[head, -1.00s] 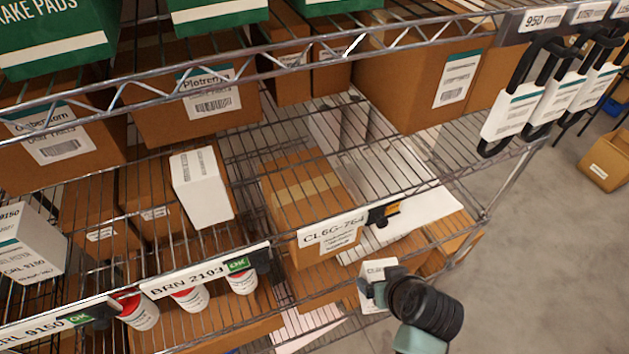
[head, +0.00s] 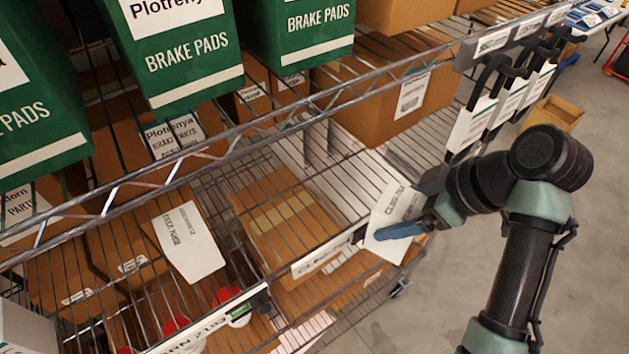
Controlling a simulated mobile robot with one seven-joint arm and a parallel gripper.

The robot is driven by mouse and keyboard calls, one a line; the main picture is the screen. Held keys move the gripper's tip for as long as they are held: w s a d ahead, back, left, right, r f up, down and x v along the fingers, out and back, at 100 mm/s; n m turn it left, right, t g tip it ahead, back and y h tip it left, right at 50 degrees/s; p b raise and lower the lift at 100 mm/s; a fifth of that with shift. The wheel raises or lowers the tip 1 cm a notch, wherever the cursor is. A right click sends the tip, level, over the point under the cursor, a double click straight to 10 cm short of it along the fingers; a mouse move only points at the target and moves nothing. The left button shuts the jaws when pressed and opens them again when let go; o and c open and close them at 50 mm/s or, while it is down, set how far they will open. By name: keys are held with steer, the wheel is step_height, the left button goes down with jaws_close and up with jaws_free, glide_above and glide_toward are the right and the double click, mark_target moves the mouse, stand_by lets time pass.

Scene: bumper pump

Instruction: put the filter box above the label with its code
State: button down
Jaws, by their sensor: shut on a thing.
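A white filter box (head: 393,207) with printing that seems to begin CL6G is held in my gripper (head: 412,226), right of centre in the head view. One blue finger shows along its lower side; the other finger is hidden. The box is tilted, in front of the wire shelf's front edge and beside the right end of the shelf label (head: 318,257), which reads CL6G in part. That label hangs on the shelf edge to the box's lower left. Depth between box and shelf is hard to tell.
A white box (head: 187,241) marked BRN 2193 stands on the shelf left of a bare stretch of wire. A BRN label (head: 215,322) is below it. Green brake pad boxes (head: 187,50) and the upper shelf edge (head: 250,140) lie above. Hanging tags (head: 472,124) are at the right.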

steer(key=w+a+p, duration=0.1)
steer(key=w+a, duration=0.1)
steer(key=a, duration=0.2)
steer(key=w+a+p, duration=0.2)
steer(key=w+a, duration=0.1)
steer(key=a, duration=0.1)
steer(key=w+a+p, duration=0.2)
steer(key=a, duration=0.2)
steer(key=shift+w+a+f, duration=0.25)
steer(key=shift+w+f, duration=0.1)
steer(key=shift+f, duration=0.4)
steer(key=shift+f, duration=0.1)
jaws_free()
